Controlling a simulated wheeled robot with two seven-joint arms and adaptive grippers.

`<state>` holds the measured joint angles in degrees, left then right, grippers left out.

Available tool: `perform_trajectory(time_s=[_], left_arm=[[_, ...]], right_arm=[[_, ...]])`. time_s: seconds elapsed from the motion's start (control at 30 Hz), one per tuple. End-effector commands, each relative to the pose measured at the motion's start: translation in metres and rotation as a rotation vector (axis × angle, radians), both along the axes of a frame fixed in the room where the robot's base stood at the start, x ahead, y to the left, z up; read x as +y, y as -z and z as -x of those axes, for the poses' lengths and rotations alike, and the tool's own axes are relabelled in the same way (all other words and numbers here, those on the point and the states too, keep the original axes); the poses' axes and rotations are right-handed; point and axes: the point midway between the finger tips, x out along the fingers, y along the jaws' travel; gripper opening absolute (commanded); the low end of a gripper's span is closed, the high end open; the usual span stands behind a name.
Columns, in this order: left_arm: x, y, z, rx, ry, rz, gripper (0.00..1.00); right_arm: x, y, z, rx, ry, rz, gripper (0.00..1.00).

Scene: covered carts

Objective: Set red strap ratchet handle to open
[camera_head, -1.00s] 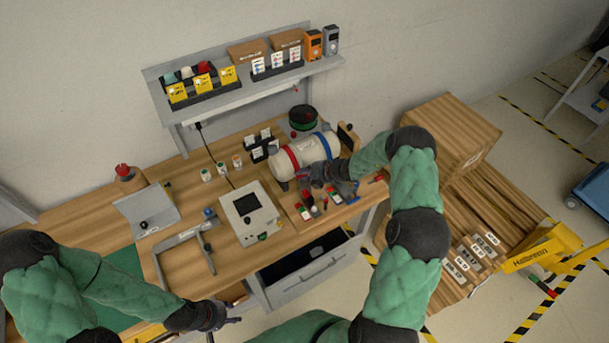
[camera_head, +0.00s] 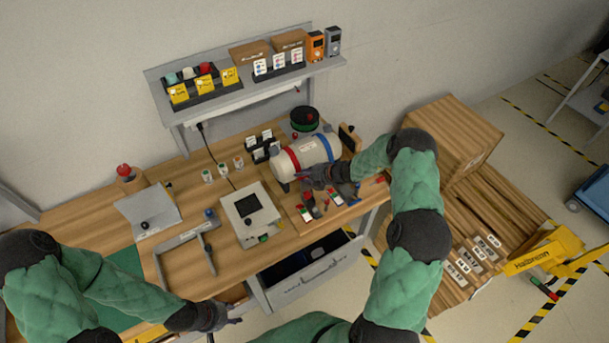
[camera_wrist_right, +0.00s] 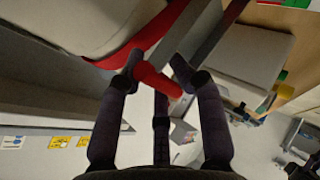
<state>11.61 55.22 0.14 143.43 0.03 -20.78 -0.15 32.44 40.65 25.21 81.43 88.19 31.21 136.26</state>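A white tank (camera_head: 316,150) lies on the workbench with a red strap (camera_head: 292,158) and a blue strap (camera_head: 326,146) around it. My right gripper (camera_head: 308,180) is at the tank's front side, near the lower end of the red strap. In the right wrist view, the red strap (camera_wrist_right: 160,26) runs over the tank's side. A red ratchet handle (camera_wrist_right: 158,80) shows between the two spread fingers of my right gripper (camera_wrist_right: 156,66), which are not closed on it. My left gripper (camera_head: 228,319) is at the bench's front edge, away from the tank; its finger opening is too small to make out.
A grey control box (camera_head: 250,213) and a grey clamp-like frame (camera_head: 186,244) stand left of the tank. Small red and green items (camera_head: 306,213) lie in front of it. An open drawer (camera_head: 315,277) juts out below.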

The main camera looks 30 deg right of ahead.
Motion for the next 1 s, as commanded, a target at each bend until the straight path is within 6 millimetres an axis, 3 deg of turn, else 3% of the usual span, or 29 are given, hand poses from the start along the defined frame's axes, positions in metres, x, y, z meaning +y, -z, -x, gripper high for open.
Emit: perform_trajectory(time_s=[0.17, 0.7, 1.0], left_arm=[[0.000, 0.000, 0.000, 0.000, 0.000, 0.000, 0.40], [0.000, 0.000, 0.000, 0.000, 0.000, 0.000, 0.40], [0.000, 0.000, 0.000, 0.000, 0.000, 0.000, 0.40]], right_arm=[[-0.003, -0.003, 0.009, 0.006, -0.002, -0.002, 0.34], [-0.047, -0.065, 0.068, -0.001, 0.002, 0.001, 0.34], [-0.053, -0.074, 0.079, 0.000, 0.001, 0.001, 0.34]])
